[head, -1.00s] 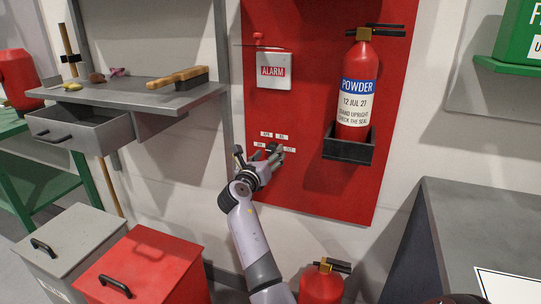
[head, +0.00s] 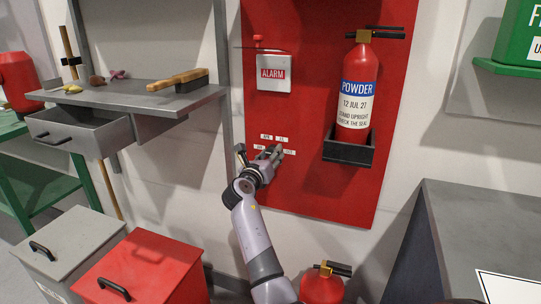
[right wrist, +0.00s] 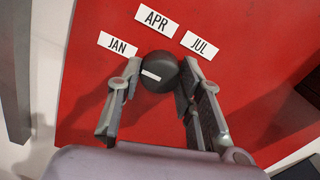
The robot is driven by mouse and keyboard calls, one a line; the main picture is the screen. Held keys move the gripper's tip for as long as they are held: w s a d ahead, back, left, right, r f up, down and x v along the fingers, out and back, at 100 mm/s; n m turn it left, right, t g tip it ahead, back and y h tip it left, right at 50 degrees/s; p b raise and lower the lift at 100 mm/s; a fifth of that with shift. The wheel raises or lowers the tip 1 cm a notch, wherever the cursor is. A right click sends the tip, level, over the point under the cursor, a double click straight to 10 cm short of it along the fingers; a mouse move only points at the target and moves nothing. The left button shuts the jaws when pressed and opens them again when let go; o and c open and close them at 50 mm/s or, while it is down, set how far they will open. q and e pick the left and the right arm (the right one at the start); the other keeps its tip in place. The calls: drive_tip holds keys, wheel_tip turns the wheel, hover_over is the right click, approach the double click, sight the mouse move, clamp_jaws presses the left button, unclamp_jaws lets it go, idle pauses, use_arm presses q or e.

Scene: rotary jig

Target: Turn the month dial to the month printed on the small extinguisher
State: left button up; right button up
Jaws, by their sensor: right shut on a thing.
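The month dial (right wrist: 165,72) is a dark round knob on a red panel, with a short white mark on its face. Labels JAN (right wrist: 118,45), APR (right wrist: 157,20) and JUL (right wrist: 199,44) sit around it. The mark lies on its left part, slanting roughly toward JAN. My right gripper (right wrist: 155,88) has a finger on each side of the knob and is shut on it; it also shows in the head view (head: 258,158). A red extinguisher (head: 357,85) on the panel reads POWDER, 12 JUL 27. My left gripper is out of view.
An ALARM box (head: 274,74) is above the dial. A black bracket (head: 346,151) holds the extinguisher to its right. Another red extinguisher (head: 321,289) stands low below the panel. Red (head: 150,265) and grey (head: 75,245) bins and a shelf (head: 130,94) are at left.

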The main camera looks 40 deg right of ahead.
drive_tip(key=c, duration=0.4)
